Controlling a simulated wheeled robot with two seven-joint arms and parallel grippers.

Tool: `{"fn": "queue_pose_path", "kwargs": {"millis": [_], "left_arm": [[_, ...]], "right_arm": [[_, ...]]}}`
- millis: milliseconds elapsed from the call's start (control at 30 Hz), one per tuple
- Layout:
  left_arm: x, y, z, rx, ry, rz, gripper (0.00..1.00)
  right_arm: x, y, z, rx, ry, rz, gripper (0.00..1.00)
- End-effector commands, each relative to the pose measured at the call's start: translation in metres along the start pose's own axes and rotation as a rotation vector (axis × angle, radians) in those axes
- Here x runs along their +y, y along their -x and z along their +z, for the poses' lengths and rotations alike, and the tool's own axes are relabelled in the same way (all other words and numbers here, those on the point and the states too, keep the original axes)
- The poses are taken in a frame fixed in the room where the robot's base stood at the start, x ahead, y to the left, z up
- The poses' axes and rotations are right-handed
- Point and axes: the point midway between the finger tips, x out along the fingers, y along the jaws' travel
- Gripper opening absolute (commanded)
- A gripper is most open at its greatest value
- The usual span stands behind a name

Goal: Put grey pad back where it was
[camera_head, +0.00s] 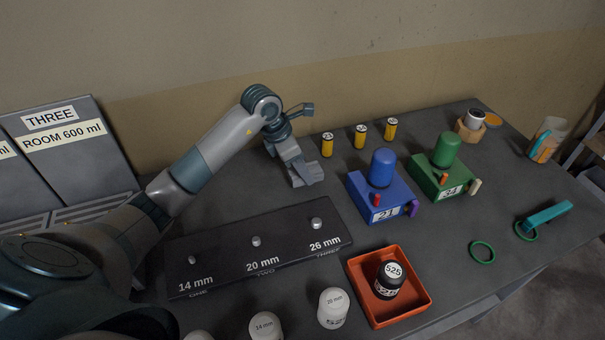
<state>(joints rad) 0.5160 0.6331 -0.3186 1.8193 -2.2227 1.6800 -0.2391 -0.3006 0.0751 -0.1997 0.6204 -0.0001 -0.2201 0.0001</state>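My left arm comes in from the left, and its gripper (307,174) is low over the back middle of the table, left of the blue device. The gripper's grey parts blend together, so I cannot tell whether its fingers are open or shut, or whether they hold something. I cannot pick out a separate grey pad. A dark board (222,265) with three silver knobs, marked 14 mm, 20 mm and 26 mm, lies in front of the gripper. My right gripper is not in view.
A blue device (361,189) and a green device (428,178) stand right of the gripper. Three yellow cylinders (361,136) stand behind. An orange tray (419,306) holds a black 525 weight (390,280). White caps (333,308) stand in front. Green rings (482,252) lie right.

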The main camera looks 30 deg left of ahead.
Motion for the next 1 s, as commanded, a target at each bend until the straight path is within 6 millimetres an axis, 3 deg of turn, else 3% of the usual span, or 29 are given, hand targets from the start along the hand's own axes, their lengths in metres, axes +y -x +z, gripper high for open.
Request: {"fn": "queue_pose_path", "kwargs": {"millis": [233,667,700,767,1000], "left_arm": [[-0.001,-0.023,-0.01,0.0,0.0,-0.002,0.21],[0.0,-0.029,-0.012,0.0,-0.001,0.0,0.21],[0.0,-0.029,-0.012,0.0,-0.001,0.0,0.44],[0.0,-0.028,-0.012,0.0,-0.001,0.0,0.59],[0.0,-0.028,-0.012,0.0,-0.001,0.0,0.61]], "right_arm": [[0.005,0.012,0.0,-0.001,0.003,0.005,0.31],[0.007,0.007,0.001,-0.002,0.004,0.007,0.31],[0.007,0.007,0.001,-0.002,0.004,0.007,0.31],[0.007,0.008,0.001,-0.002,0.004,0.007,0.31],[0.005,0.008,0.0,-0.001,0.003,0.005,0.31]]}}
